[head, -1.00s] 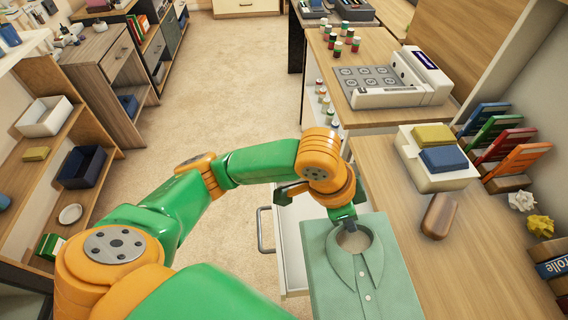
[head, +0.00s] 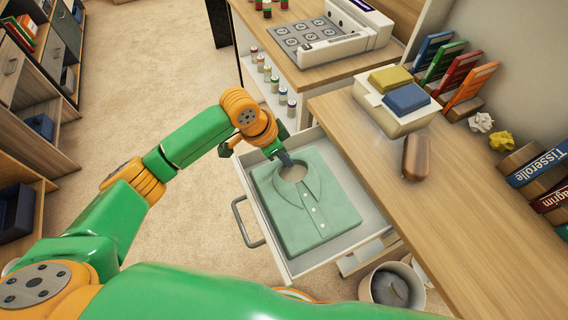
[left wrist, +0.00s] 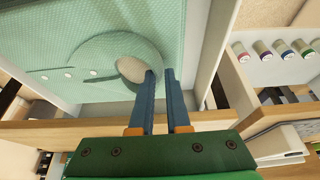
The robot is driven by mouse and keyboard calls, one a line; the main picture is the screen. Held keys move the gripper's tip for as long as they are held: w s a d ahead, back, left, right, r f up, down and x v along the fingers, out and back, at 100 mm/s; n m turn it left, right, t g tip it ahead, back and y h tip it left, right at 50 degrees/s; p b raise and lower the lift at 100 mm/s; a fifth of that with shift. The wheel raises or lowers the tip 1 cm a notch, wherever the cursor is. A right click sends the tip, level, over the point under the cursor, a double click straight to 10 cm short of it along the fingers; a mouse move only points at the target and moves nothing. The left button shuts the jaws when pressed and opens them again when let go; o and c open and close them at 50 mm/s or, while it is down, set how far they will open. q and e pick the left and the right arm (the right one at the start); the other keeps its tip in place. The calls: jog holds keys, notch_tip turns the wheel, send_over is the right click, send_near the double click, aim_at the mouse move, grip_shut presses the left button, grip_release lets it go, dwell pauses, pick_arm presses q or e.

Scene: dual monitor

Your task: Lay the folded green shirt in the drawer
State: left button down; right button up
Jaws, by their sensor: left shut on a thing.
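The folded green shirt (head: 318,218) lies inside the pulled-out white drawer (head: 340,250), collar toward the far side. It looks flat, with room around it on the drawer's near side. My left gripper (head: 287,163) is at the collar and shut on the shirt's edge there. The left wrist view shows the two blue fingers (left wrist: 161,78) close together at the collar, beside the shirt cloth (left wrist: 60,55). How much cloth is between them is hidden. My right gripper is not in view.
The wooden desk top (head: 450,220) borders the drawer on the right, with a brown object (head: 416,157) and a white box (head: 395,112) on it. A round bin (head: 393,287) stands below the drawer's near end. Small jars (head: 282,97) line a shelf beyond. Open carpet lies left.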

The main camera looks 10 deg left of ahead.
pick_arm(q)
jog(key=f, duration=0.3)
jog(key=shift+w+a+f, duration=0.2)
jog(key=shift+f, duration=0.1)
jog(key=c, duration=0.9)
grip_release()
jog(key=shift+r, duration=0.1)
jog(key=p+v, duration=0.2)
jog(key=v, duration=1)
jog(key=shift+d, duration=0.1)
